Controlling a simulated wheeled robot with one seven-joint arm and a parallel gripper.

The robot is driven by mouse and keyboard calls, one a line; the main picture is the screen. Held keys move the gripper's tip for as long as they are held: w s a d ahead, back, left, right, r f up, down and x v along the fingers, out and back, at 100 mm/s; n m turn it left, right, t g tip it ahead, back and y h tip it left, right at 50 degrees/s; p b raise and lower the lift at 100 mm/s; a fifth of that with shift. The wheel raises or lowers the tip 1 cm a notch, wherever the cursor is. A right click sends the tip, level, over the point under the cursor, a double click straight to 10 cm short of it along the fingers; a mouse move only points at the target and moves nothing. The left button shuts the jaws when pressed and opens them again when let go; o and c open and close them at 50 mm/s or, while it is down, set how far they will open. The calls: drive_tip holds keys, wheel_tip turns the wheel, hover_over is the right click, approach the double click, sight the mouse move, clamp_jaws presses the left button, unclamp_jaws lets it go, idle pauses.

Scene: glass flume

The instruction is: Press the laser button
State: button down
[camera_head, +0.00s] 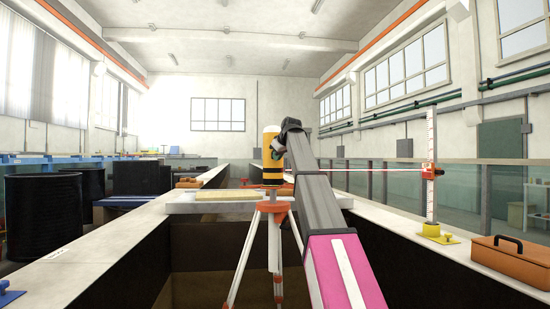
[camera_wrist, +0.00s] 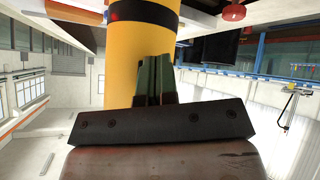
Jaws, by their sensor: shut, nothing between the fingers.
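The laser (camera_head: 271,158) is a yellow and black cylinder standing upright on a white tripod (camera_head: 274,245) with an orange head. A thin red line runs from near it to the right. In the wrist view the yellow body (camera_wrist: 122,62) with its dark band fills the upper middle. My gripper (camera_head: 279,146) is beside the laser's upper part in the head view, partly covered by my arm. In the wrist view my gripper (camera_wrist: 155,62) has its dark green fingers together in front of the yellow body. I cannot tell whether they touch it. I cannot make out the button.
A measuring staff (camera_head: 431,165) with a red receiver stands on a yellow base (camera_head: 434,235) on the right wall top. An orange toolbox (camera_head: 512,258) sits nearer on that ledge. Black drums (camera_head: 43,217) stand at the left. A pale board (camera_head: 195,206) lies behind the tripod.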

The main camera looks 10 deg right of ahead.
drive_tip(key=shift+s, duration=0.4)
drive_tip(key=shift+s, duration=3)
